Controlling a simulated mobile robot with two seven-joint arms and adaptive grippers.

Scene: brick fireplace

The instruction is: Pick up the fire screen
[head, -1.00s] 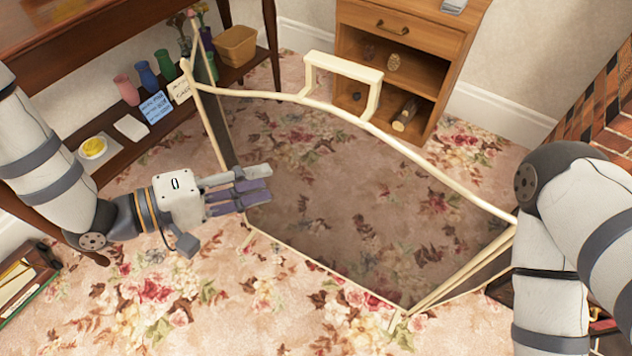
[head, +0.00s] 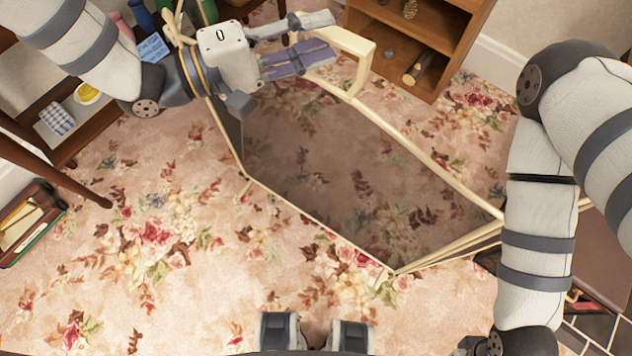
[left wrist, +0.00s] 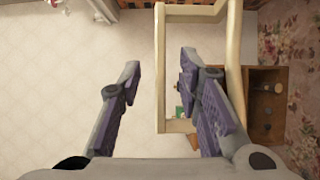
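The fire screen (head: 430,158) has a cream frame, dark see-through mesh and angled side panels. It stands on the floral carpet. Its cream handle (head: 362,68) rises from the top rail. My left gripper (head: 318,36) is open at the left of the handle and hides part of it. In the left wrist view, the fingers (left wrist: 158,82) stand apart. One long bar of the handle (left wrist: 160,50) shows between them, and the right finger overlaps the handle's opening. I cannot tell whether they touch. My right arm comes in from the right, and its gripper is out of view.
A wooden cabinet (head: 445,22) with open shelves stands behind the screen. A dark wooden shelf (head: 75,145) with vases and a yellow dish is at the left. A tray of tools (head: 30,225) lies at the lower left. The carpet (head: 170,260) in front is clear.

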